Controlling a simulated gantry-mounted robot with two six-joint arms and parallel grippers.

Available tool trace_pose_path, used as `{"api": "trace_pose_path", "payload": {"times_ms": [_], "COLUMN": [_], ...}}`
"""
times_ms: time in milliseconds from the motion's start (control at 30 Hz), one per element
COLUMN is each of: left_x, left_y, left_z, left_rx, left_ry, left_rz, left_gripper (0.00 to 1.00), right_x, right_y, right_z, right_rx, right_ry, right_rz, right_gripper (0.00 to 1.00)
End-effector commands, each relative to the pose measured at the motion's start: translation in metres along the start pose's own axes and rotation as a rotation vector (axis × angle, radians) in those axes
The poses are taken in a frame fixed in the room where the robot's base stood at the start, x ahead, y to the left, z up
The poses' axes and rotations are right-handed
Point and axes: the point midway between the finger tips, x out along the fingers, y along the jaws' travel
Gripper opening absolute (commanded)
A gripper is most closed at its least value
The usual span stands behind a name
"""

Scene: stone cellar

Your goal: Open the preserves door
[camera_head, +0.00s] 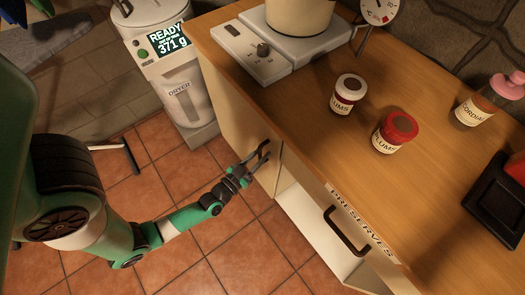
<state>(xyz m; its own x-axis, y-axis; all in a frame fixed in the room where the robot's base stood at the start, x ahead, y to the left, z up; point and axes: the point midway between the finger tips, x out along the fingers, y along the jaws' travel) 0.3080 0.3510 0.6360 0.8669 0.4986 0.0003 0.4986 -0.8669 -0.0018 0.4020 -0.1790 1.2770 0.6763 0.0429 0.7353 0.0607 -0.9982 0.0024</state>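The word PRESERVES (362,219) is on a pale label along the front edge of the wooden cabinet, at the lower right. Below it is a dark brown bar handle (346,232). A pale panel and a white opening show under the counter beside it; how far that door stands open is hard to tell. My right gripper is not in view.
On the wooden counter (330,125) stand a scale with a pot (298,14), two plum jars (347,95) (394,132), a cordial bottle (474,108) and a black tray (497,205). A white dryer canister (181,99) stands left of the cabinet. Tiled floor lies in front.

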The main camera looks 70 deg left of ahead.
Motion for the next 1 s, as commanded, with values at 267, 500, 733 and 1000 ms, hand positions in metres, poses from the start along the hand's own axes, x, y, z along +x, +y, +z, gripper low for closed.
{"api": "trace_pose_path", "payload": {"times_ms": [267, 500, 733, 1000], "left_x": [0.0000, 0.0000, 0.0000, 0.0000], "left_y": [0.0000, 0.0000, 0.0000, 0.0000], "left_z": [-0.0002, -0.0002, -0.0003, -0.0003], "left_rx": [0.000, 0.000, 0.000, 0.000], "left_ry": [0.000, 0.001, 0.001, 0.001], "left_rz": [0.000, 0.000, 0.000, 0.000], "left_gripper": [0.08, 0.00, 0.00, 0.00], "right_x": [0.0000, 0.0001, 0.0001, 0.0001], "right_y": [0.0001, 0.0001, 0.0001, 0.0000], "right_z": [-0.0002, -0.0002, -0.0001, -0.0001], "right_rx": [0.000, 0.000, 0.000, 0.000], "right_ry": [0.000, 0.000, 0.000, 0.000], "right_rz": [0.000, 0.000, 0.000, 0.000], "right_gripper": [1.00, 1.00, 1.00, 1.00]}}
